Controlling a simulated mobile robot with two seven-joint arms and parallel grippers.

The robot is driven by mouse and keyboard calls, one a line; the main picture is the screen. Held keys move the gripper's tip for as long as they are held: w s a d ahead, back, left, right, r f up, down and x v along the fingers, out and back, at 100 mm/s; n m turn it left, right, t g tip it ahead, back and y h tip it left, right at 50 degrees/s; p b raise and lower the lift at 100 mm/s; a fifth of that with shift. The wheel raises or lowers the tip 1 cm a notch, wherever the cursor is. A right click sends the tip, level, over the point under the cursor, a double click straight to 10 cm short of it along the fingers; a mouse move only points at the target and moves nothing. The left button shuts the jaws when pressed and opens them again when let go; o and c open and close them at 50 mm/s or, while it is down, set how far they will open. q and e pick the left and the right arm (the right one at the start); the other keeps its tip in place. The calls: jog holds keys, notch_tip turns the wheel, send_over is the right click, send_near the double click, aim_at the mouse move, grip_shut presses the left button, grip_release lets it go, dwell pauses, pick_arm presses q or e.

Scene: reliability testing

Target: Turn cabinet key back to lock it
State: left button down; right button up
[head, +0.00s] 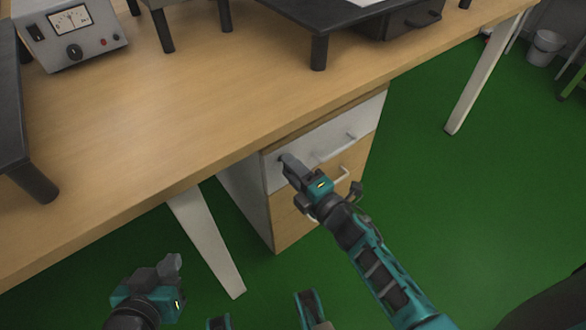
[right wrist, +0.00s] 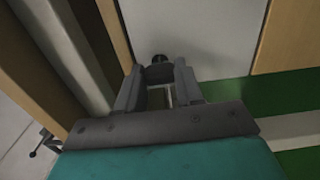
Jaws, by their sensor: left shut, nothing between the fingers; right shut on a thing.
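The cabinet (head: 283,232) stands under the wooden table, with a white top drawer (head: 312,148) and wood-coloured drawers below. My right gripper (head: 286,160) is at the upper left of the white drawer front, pointing at it. In the right wrist view, its fingers (right wrist: 158,76) are shut on the small dark key (right wrist: 159,59), against the white panel (right wrist: 195,35). The key is mostly hidden by the fingers, so its turn angle cannot be told. My left gripper (head: 174,264) is shut and empty, low at the left, away from the cabinet.
The wooden tabletop (head: 180,120) overhangs the cabinet. A white table leg (head: 205,238) stands left of it. Drawer handles (head: 337,147) stick out close to my right gripper. A grey meter box (head: 72,38) sits on the table.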

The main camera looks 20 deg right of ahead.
jog(key=o, duration=1)
jog(key=shift+o, duration=0.2)
pick_arm(q)
jog(key=shift+a+r+p, duration=0.4)
jog(key=shift+r+p, duration=0.15)
jog(key=shift+p, duration=0.6)
pick_arm(e)
jog(key=v, duration=1.3)
pick_arm(q)
jog(key=shift+s, duration=0.15)
